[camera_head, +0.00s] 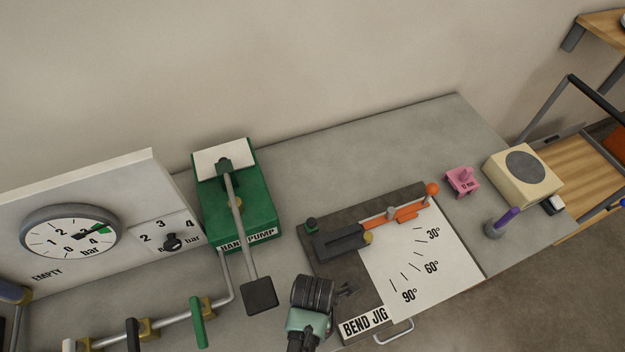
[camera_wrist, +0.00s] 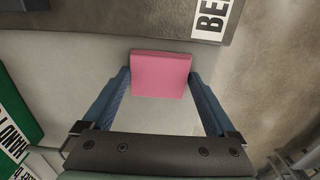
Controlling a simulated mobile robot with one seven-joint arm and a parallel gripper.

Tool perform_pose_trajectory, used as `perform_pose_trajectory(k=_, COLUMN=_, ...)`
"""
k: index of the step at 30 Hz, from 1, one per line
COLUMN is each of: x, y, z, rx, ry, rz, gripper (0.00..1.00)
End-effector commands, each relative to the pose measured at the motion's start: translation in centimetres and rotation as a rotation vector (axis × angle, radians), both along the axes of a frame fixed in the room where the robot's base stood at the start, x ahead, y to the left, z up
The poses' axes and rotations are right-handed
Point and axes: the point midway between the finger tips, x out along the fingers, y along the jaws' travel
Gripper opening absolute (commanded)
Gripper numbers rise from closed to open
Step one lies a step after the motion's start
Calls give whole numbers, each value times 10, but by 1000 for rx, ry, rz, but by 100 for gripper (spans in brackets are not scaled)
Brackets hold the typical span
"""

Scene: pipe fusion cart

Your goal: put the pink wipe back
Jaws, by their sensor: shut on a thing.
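The pink wipe (camera_wrist: 160,75) is a flat, square-edged pink piece between the two blue fingers of my gripper (camera_wrist: 161,88) in the wrist view. The fingers press on its left and right sides. Grey worktop shows around it, and I cannot tell how far above the worktop it is. In the head view my gripper (camera_head: 343,291) is at the front of the worktop, by the near left corner of the bend jig; the wipe cannot be made out there.
The bend jig (camera_head: 423,262) lies right of my gripper. The green hand pump (camera_head: 240,208), with its long lever, stands to the left. A pink 12 mm block (camera_head: 462,181), a purple-handled tool (camera_head: 504,222) and a cream box (camera_head: 523,176) are at the right. The worktop's back middle is clear.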

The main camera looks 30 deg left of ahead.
Motion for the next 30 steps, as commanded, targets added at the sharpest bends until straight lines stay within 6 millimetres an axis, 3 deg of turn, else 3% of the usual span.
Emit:
perform_pose_trajectory(k=4, x=0, y=0, z=-4, rx=-1, ry=1, rz=0, gripper=40)
perform_pose_trajectory(k=5, x=0, y=0, z=-3, rx=0, ry=0, rz=0, gripper=97)
perform_pose_trajectory(k=6, x=0, y=0, z=-3, rx=0, ry=0, rz=0, gripper=100)
perform_pose_trajectory(k=17, x=1, y=0, z=6, rx=1, ry=-2, rz=0, gripper=100)
perform_pose_trajectory(k=30, x=1, y=0, z=90, rx=1, ry=-5, rz=0, gripper=100)
